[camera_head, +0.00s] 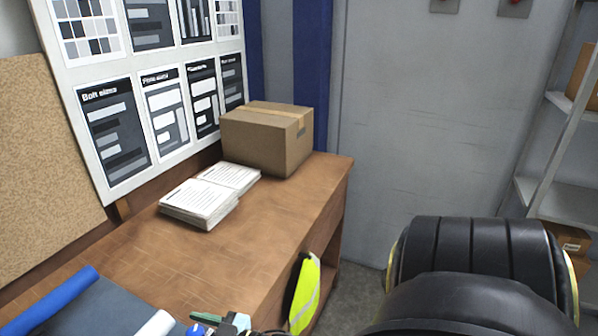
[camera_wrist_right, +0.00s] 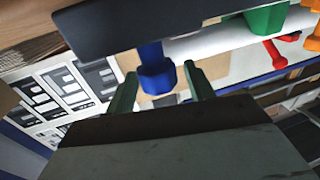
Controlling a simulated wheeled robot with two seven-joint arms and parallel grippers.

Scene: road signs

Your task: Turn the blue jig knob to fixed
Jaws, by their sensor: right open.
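The blue jig knob (camera_wrist_right: 155,77) shows in the right wrist view, a faceted blue piece beneath a dark plate edge. My right gripper (camera_wrist_right: 160,69) is open, with one dark green finger on each side of the knob. A gap shows between the knob and the right-hand finger; on the left the finger is very close, and I cannot tell if it touches. Any fixed marking is not visible. In the head view, a small blue piece (camera_head: 196,330) is cut off at the bottom edge. My left gripper is not in view.
Green (camera_wrist_right: 268,18), red (camera_wrist_right: 275,52) and orange parts (camera_wrist_right: 312,38) sit right of the knob. In the head view, the wooden bench (camera_head: 275,235) holds a cardboard box (camera_head: 262,146) and paper stacks (camera_head: 195,203). A yellow vest (camera_head: 305,292) hangs at its edge.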

